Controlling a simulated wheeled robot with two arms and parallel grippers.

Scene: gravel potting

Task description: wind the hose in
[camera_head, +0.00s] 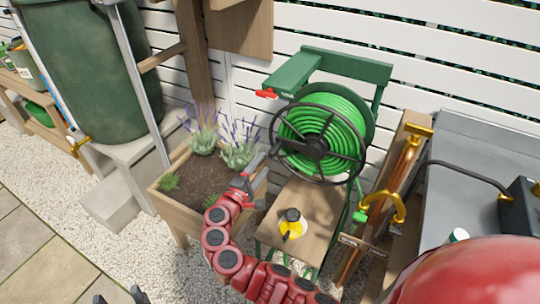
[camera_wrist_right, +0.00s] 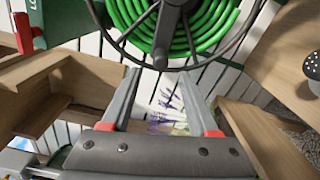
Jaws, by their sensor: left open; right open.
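The hose reel stands against the white fence, its green hose (camera_head: 312,118) wound in coils on the drum. A dark spoked wheel (camera_head: 316,148) faces me on its front. In the right wrist view, the coils (camera_wrist_right: 200,28) and the wheel's hub (camera_wrist_right: 160,57) fill the top. A red lever (camera_head: 266,94) sits on the reel's green bracket (camera_head: 292,72). A length of hose runs down to a green connector (camera_head: 360,215). My right gripper (camera_head: 252,172) is open and empty, below and left of the wheel. My left gripper (camera_head: 121,296) is open at the bottom edge, far from the reel.
A wooden planter (camera_head: 174,208) with lavender stands beside the right gripper. A brass tap (camera_head: 402,205) and post are to the right. A green barrel (camera_head: 85,70) stands left.

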